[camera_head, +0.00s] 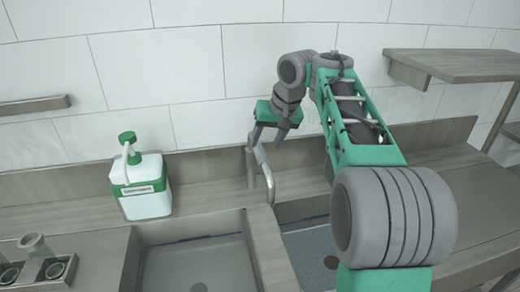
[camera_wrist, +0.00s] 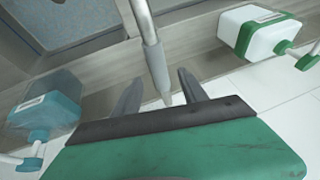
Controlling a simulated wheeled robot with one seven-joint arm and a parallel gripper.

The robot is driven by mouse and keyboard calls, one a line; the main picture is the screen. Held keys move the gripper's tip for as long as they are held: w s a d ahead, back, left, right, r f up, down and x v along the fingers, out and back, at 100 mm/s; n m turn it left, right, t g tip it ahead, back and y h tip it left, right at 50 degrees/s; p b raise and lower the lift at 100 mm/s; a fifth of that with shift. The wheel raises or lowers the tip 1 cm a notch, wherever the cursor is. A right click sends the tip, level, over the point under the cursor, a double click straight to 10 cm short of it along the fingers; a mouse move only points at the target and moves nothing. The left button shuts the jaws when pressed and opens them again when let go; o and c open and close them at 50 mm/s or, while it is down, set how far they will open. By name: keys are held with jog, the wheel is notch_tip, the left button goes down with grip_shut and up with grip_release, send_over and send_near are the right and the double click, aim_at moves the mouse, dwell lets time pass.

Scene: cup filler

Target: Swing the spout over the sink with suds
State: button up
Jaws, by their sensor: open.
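The metal spout (camera_head: 265,170) rises behind the two sinks, and its outlet points at the divider between them. The right sink (camera_head: 313,255) has a bluish floor, speckled in the wrist view (camera_wrist: 55,22), which may be suds. The left sink (camera_head: 195,265) has a plain grey floor with a drain. My gripper (camera_head: 267,138) is open at the top of the spout, pointing down. In the wrist view, the spout (camera_wrist: 151,50) runs between my two spread fingers (camera_wrist: 158,80). I cannot tell whether either finger touches it.
A white jug with green cap and band (camera_head: 145,187) stands left of the spout. A blue-teal jug (camera_wrist: 42,115) shows on the other side in the wrist view. A rack with cups (camera_head: 38,262) is at the left front. A shelf (camera_head: 450,66) juts out at upper right.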

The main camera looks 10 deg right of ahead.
aim_at(262, 152)
jog(key=x, duration=0.5)
jog(key=shift+w+f+b, duration=0.1)
jog(key=shift+f+b, duration=0.2)
jog(key=shift+f, duration=0.05)
grip_shut()
dwell(1.0)
